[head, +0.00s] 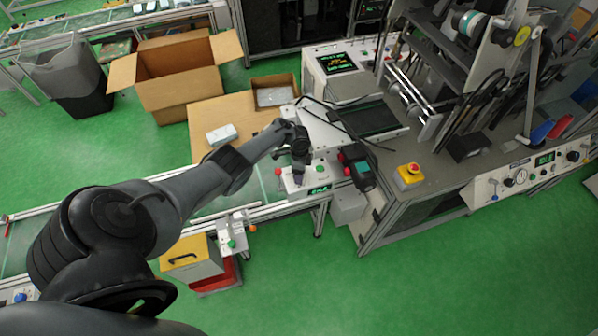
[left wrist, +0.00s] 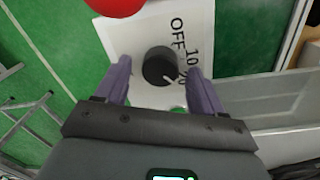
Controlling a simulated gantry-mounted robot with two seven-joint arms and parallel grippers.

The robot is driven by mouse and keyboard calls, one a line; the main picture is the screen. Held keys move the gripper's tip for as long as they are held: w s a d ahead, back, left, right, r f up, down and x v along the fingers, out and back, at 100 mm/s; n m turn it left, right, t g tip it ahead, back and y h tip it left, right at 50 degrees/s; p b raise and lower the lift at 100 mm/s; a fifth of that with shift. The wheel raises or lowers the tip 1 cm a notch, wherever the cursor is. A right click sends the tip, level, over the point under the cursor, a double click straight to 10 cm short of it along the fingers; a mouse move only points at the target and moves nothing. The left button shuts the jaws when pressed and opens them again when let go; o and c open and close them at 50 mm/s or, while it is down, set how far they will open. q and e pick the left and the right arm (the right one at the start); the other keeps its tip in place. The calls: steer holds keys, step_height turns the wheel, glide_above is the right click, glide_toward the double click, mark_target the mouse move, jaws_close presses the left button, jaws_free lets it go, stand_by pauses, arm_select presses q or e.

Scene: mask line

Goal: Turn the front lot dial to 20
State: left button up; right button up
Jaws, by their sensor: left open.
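The front lot dial is a round black knob (left wrist: 160,66) on a white panel in the left wrist view. The labels OFF, 10 and a partly hidden 20 run down the panel to its right. A pale pointer mark on the knob points to the lower right; I cannot tell exactly which label it meets. My left gripper (left wrist: 158,68) is open, with one purple finger on each side of the knob; contact is unclear. In the head view my left gripper (head: 298,176) is over the small control box (head: 318,181) and hides the dial. My right gripper is out of view.
A red button (left wrist: 116,5) lies beyond the dial, and a green button (left wrist: 178,108) sits close between the fingers. An emergency stop (head: 409,174) and open cardboard box (head: 175,75) are farther off.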

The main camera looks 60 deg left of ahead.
arm_select(q)
step_height(320, 180, up, 11)
steer(key=p, duration=0.4)
steer(key=shift+w+a+f, duration=0.15)
steer(key=shift+a, duration=0.1)
